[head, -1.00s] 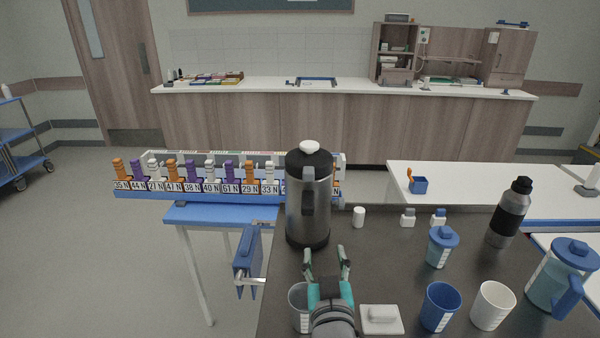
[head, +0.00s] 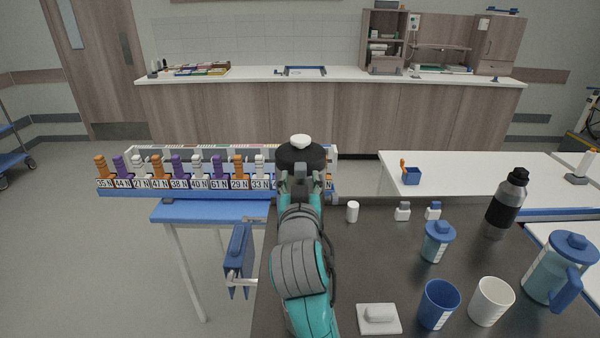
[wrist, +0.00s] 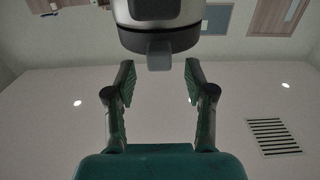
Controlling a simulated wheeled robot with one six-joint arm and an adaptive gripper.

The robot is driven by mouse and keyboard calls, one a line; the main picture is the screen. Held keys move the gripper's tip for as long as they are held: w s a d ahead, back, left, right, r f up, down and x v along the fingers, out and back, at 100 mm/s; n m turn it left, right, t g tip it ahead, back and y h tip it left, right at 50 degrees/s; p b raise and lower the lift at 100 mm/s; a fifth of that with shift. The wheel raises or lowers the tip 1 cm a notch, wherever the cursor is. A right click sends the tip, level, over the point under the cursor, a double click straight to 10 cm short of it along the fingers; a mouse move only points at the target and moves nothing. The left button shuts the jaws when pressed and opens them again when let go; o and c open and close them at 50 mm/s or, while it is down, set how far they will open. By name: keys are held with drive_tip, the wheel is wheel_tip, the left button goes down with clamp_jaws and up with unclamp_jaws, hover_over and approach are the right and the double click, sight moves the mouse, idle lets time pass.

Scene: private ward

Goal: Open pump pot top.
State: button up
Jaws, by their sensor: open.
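The pump pot (head: 301,157) stands at the far left of the dark table, with its black top and white knob showing in the head view. My arm hides most of its steel body there. In the wrist view the pot (wrist: 158,12) is at the top of the picture, with its grey tab (wrist: 159,54) pointing toward me. My gripper (wrist: 158,75) is open, its two fingers on either side of the tab and apart from it. In the head view my gripper (head: 300,178) is in front of the pot's upper part.
A white bottle (head: 352,212), small jars (head: 403,212), a lidded blue cup (head: 437,242), a dark bottle (head: 507,203), a blue pitcher (head: 562,270), a blue cup (head: 438,305), a white cup (head: 491,302) and a soap dish (head: 365,320) stand to the right. The table's middle is clear.

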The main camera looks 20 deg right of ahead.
sight(300, 174)
drive_tip(key=shift+x, duration=1.7)
clamp_jaws()
